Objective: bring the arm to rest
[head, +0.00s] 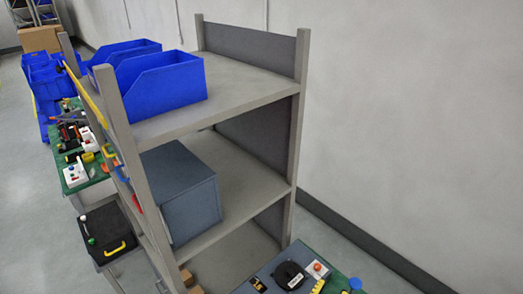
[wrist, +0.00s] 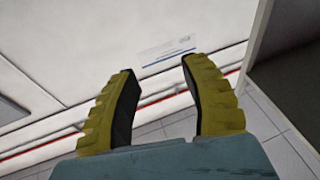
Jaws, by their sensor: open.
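My gripper (wrist: 156,80) shows in the wrist view with two yellow ribbed fingers with dark inner pads. The fingers stand apart and nothing is between them. Behind them are a pale surface with a small white label (wrist: 167,51), a red line and a tiled floor. The head view does not show my gripper. It looks onto a grey rack (head: 225,188) with shelves, and the arm does not clearly show there.
Blue bins (head: 160,88) stand on the rack's top shelf, and a blue-grey box (head: 185,195) on the shelf below. A green-topped bench (head: 75,181) with tools is at left. A black case (head: 108,232) stands nearby. A wall (head: 410,120) fills the right.

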